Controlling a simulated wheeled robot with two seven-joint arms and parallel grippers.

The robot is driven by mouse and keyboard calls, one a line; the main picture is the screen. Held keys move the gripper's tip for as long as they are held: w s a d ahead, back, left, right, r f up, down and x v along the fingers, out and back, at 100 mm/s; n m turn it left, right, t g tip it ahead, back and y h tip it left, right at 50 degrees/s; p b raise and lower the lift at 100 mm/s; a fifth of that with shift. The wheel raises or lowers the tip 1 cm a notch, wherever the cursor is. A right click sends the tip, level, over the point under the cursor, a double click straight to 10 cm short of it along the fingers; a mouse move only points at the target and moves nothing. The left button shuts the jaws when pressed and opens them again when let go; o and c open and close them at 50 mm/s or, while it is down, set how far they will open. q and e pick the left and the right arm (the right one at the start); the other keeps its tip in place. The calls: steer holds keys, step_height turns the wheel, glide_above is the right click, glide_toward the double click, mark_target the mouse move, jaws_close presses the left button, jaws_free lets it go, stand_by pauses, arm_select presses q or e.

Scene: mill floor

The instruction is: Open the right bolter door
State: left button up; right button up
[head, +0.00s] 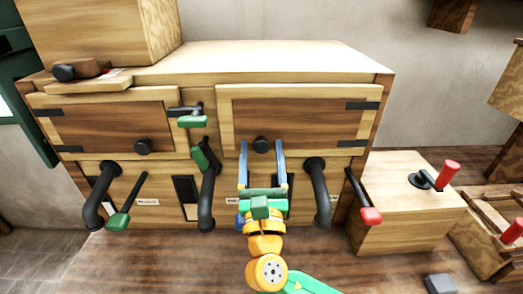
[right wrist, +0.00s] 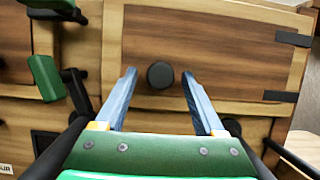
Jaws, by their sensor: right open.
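The right bolter door (head: 310,115) is a framed wooden panel with a dark middle and black hinges on its right side. It looks closed. Its round black knob (head: 261,145) sits low and left of the door's middle. My right gripper (head: 263,148) is open, with its blue fingers pointing at the knob. In the right wrist view the knob (right wrist: 160,75) stands just beyond and between the fingertips, and the fingers do not touch it. The door (right wrist: 215,45) fills the upper part of that view. My left gripper is not seen.
The left door (head: 105,125) also looks closed. A green-handled latch (head: 192,121) sits between the doors. Black pipes (head: 318,190) curve out below on both sides of my right gripper. A red-tipped lever (head: 368,213) and a wooden box (head: 405,200) stand to the right.

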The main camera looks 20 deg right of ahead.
steer(key=shift+s+a+r, duration=0.1)
steer(key=shift+s+r, duration=0.1)
steer(key=shift+s, duration=0.3)
steer(key=c, duration=0.5)
jaws_close()
steer(key=shift+f, duration=0.1)
